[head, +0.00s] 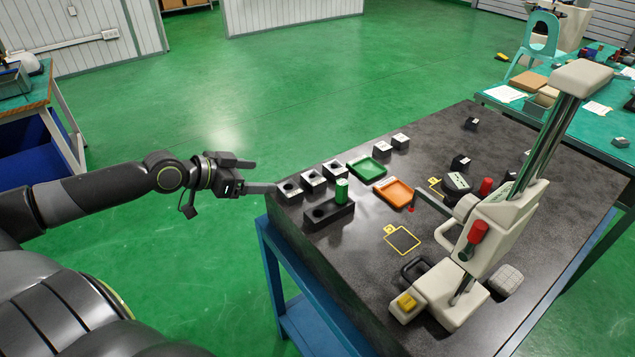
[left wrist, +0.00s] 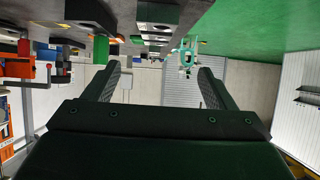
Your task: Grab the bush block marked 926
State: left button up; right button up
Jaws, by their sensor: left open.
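Several small silvery blocks with dark round holes stand along the left part of the dark stone table; three are in a near row, the nearest block (head: 290,189), the middle block (head: 313,180) and the far block (head: 335,171). Two more pale blocks (head: 389,146) stand beyond the green tray. Their markings are too small to read, so I cannot tell which is 926. My left gripper (head: 264,175) is open and empty at the table's left edge, close beside the nearest block. In the left wrist view its spread fingers (left wrist: 161,82) show nothing between them. My right gripper is out of view.
A dark holder block (head: 320,216) carries a green cylinder (head: 341,191) near the row. A green tray (head: 367,169) and an orange tray (head: 394,193) lie beyond. A tall cream stand (head: 497,222) occupies the table's right side. Open floor lies left of the table.

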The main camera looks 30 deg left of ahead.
aim_at(309, 179)
pick_arm(q)
jog(key=p+x, duration=0.1)
jog(key=x, duration=0.9)
jog(key=shift+w, duration=0.25)
jog(key=shift+w+d, duration=0.25)
jog(key=p+x, duration=0.1)
jog(key=x, duration=0.1)
jog(key=p+x, duration=0.1)
jog(key=x, duration=0.1)
jog(key=shift+d+r, duration=0.1)
jog(key=shift+d, duration=0.15)
jog(key=shift+w+d+f, duration=0.15)
jog(key=shift+w+f, duration=0.1)
jog(key=shift+f, duration=0.05)
jog(key=shift+r, duration=0.1)
jog(key=c, duration=1.5)
